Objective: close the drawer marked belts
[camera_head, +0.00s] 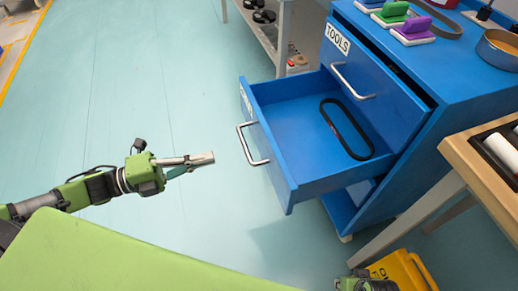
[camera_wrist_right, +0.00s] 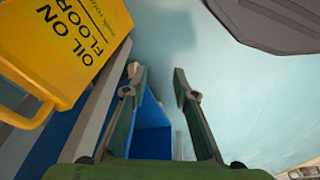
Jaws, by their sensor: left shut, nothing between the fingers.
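The blue lower drawer (camera_head: 312,172) is pulled well out of the blue cabinet (camera_head: 470,70). A black belt loop (camera_head: 346,128) lies inside it. The label (camera_head: 246,103) on its front is too steeply angled to read. Its silver bar handle (camera_head: 252,146) faces left. My left gripper (camera_head: 212,158) is shut and empty, left of the handle and apart from it. My right gripper (camera_wrist_right: 160,82) is open and empty in the right wrist view, with blue cabinet parts (camera_wrist_right: 150,130) behind its fingers.
The drawer marked TOOLS (camera_head: 372,85) above stands slightly out. Colored-handled blocks (camera_head: 415,30) and a round tin (camera_head: 498,48) sit on the cabinet top. A yellow sign reading OIL ON FLOOR (camera_wrist_right: 65,45) and a wooden table (camera_head: 475,165) stand near the right arm. Floor at left is clear.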

